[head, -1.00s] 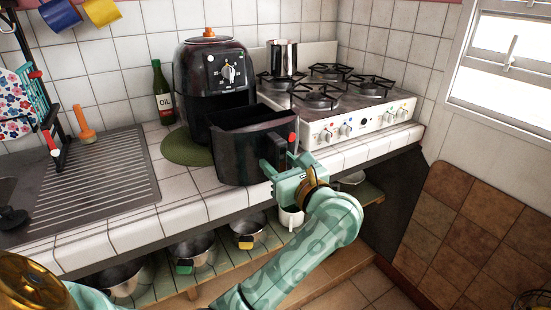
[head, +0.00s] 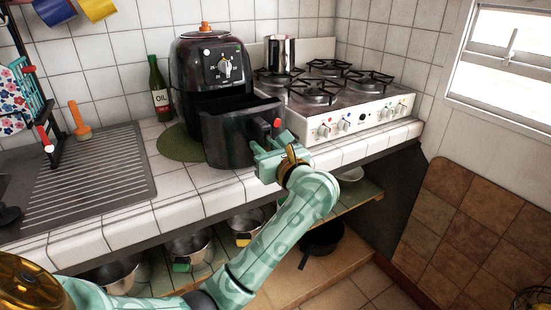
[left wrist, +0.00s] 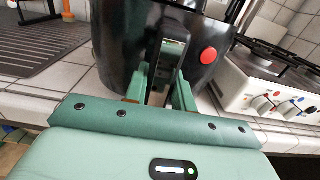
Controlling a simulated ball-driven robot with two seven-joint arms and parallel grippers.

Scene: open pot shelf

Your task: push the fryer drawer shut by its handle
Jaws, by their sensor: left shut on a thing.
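The black air fryer (head: 207,65) stands on the tiled counter against the back wall. Its drawer (head: 228,141) sticks out of the front, and part of its open top shows. The drawer's handle (left wrist: 166,72) points toward me in the left wrist view, with a red button (left wrist: 208,56) on the drawer front to its right. My left gripper (head: 265,158) is at the drawer front, its fingers (left wrist: 163,90) on both sides of the handle and shut on it. In the head view the gripper hides most of the handle. My right gripper is not in view.
A white gas stove (head: 350,112) with a metal pot (head: 280,53) stands right of the fryer. An oil bottle (head: 159,90) is left of it, beside a green round mat (head: 181,145). Several pots sit on the shelf (head: 215,255) below the counter.

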